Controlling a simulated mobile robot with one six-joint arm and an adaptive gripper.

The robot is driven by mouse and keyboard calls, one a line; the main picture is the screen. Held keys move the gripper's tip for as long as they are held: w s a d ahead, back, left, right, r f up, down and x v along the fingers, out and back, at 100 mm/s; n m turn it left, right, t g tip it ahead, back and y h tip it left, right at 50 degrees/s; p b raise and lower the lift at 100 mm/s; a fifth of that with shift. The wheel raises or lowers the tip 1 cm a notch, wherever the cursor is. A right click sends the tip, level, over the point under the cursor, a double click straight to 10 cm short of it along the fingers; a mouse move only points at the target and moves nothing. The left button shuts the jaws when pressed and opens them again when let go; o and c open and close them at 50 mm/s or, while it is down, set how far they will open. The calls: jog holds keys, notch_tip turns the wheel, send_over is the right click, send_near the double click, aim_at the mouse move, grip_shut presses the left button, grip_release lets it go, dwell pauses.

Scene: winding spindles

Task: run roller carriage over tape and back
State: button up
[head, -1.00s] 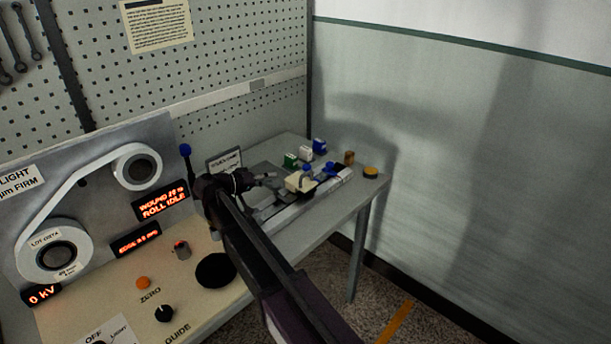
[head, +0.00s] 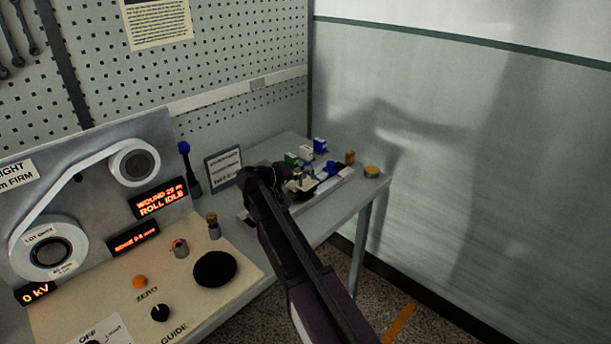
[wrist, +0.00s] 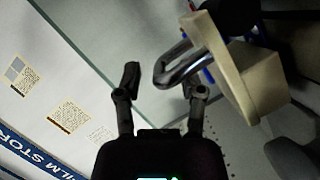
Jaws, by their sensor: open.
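The roller carriage, a cream block (head: 303,185) on the pale rail at the side table, is partly hidden behind my gripper (head: 290,178) in the head view. In the wrist view the cream block (wrist: 246,75) is tilted at the upper right, with a dark shiny metal loop handle (wrist: 178,67) reaching left from it. My gripper (wrist: 163,82) is open. The handle's curved end shows between the two fingertips, close to the right finger; I cannot tell whether they touch. The tape under the carriage cannot be made out.
The pale rail (head: 335,186) runs along the table's front edge. Green (head: 291,159), white (head: 306,153) and blue (head: 320,145) small boxes stand behind it.

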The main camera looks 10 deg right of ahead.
jog(key=shift+w+d+f, duration=0.1)
jog(key=shift+w+d, duration=0.1)
jog(key=shift+d, duration=0.35)
grip_shut()
jog(key=shift+a, duration=0.2)
jog(key=shift+w+a, duration=0.25)
jog(key=shift+w, duration=0.35)
jog(key=w+a, duration=0.2)
jog(key=w, duration=0.1)
jog(key=w+a, duration=0.3)
jog(key=w, duration=0.1)
jog(key=w+a, duration=0.3)
jog(key=w, duration=0.1)
jog(key=shift+w, duration=0.2)
